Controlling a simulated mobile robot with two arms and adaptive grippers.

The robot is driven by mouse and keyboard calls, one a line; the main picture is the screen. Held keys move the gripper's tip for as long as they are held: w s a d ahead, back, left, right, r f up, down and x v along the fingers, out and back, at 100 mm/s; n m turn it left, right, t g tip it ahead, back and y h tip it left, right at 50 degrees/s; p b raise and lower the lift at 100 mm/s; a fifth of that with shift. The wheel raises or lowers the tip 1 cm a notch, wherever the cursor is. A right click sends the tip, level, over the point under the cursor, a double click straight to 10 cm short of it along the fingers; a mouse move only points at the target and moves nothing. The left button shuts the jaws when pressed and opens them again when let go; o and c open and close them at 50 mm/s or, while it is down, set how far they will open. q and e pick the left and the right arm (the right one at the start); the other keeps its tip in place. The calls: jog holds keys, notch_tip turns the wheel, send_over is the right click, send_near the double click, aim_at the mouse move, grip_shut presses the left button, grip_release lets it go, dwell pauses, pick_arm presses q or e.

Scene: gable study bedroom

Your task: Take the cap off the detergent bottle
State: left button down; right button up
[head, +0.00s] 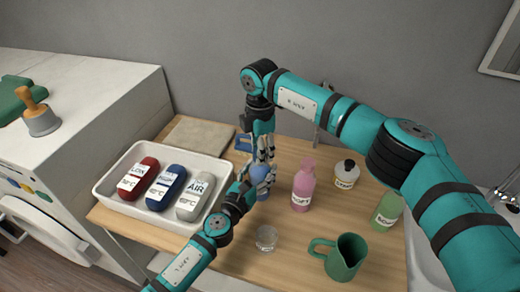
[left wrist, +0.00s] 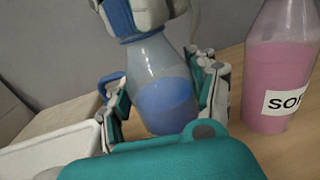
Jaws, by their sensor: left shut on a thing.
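The detergent bottle (head: 260,173), clear with blue liquid, stands on the wooden table. It also shows in the left wrist view (left wrist: 162,85), slightly tilted there. My left gripper (head: 256,182) is shut on the bottle's body, with fingers on both sides (left wrist: 165,100). My right gripper (head: 266,150) comes down from above, and its fingers are around the bottle's top; they also show at the top of the left wrist view (left wrist: 145,14). The cap is hidden by these fingers, and I cannot tell whether they are closed on it.
A glass (head: 266,238) and green jug (head: 343,258) stand in front. A white tray (head: 112,192) holds three bottles at left. A blue object (head: 243,142) stands behind.

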grip_shut()
jog(key=n, duration=0.4)
jog(key=shift+n, duration=0.3)
jog(key=n, duration=1.4)
jog(key=shift+a+r, duration=0.1)
jog(key=n, duration=1.3)
jog(key=shift+s+n, duration=0.1)
jog(key=shift+n, duration=0.2)
jog(key=n, duration=0.4)
jog(key=shift+r, duration=0.15)
jog(key=shift+r, duration=1)
